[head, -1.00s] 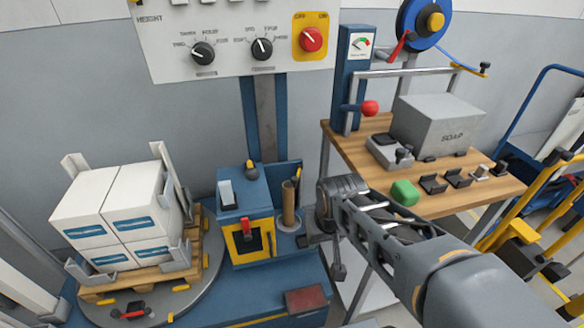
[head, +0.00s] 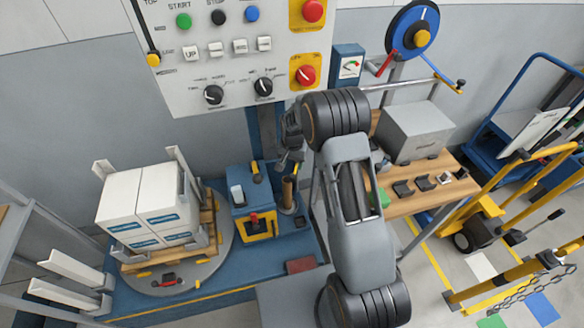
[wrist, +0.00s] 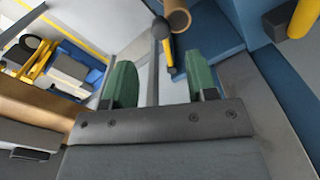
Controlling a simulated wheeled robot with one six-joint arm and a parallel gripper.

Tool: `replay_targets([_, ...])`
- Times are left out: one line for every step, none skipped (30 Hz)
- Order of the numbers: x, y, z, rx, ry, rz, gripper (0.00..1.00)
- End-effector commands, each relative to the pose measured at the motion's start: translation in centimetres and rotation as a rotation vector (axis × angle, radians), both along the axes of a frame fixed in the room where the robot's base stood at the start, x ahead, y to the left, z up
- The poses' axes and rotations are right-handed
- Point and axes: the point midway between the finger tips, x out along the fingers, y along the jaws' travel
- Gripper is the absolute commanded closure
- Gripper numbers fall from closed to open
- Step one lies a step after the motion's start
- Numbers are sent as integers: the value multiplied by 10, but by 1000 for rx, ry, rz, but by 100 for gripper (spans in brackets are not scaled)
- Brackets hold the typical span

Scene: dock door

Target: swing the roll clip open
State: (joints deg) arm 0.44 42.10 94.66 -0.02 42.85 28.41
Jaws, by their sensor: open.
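A brown upright roll (head: 288,190) stands on the blue machine's base, right of a small control box. Its end also shows at the top of the wrist view (wrist: 179,18). A black knob (wrist: 160,28) with a short yellow stem is beside the roll there; I cannot tell whether this is the roll clip or whether it is shut. My gripper (head: 289,163) is above the roll in the head view, partly hidden by its own wrist. In the wrist view its two green fingers (wrist: 160,66) are apart, with a grey bar visible between them and nothing clearly gripped.
The control box (head: 251,204) with a red lever is left of the roll. A turntable (head: 222,262) carries boxes on a pallet (head: 150,262). A control panel (head: 238,62) hangs behind. A wooden bench (head: 425,168) stands right, yellow rails beyond it.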

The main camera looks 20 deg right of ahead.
Motion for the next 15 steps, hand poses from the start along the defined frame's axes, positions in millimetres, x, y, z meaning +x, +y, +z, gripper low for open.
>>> replay_targets([1, 0, -2, 1, 5, -6, 47])
replay_targets([2, 0, -5, 0, 7, -9, 47])
replay_targets([2, 0, -10, 0, 9, -12, 47])
replay_targets([2, 0, -14, 0, 10, -13, 47])
replay_targets([2, 0, -18, 0, 10, -14, 47])
replay_targets([2, 0, -24, 1, 11, -14, 47])
replay_targets([2, 0, -29, 0, 13, -14, 47])
replay_targets([2, 0, -33, 0, 10, -14, 47])
replay_targets([2, 0, -39, 1, 11, -14, 47])
replay_targets([2, 0, -44, 0, 10, -14, 47])
replay_targets([2, 0, -48, 0, 10, -13, 47])
replay_targets([2, 0, -53, 0, 9, -13, 47])
replay_targets([2, 0, -56, 0, 9, -13, 47])
replay_targets([2, 0, -60, 1, 10, -13, 47])
replay_targets([2, 0, -64, 0, 9, -13, 47])
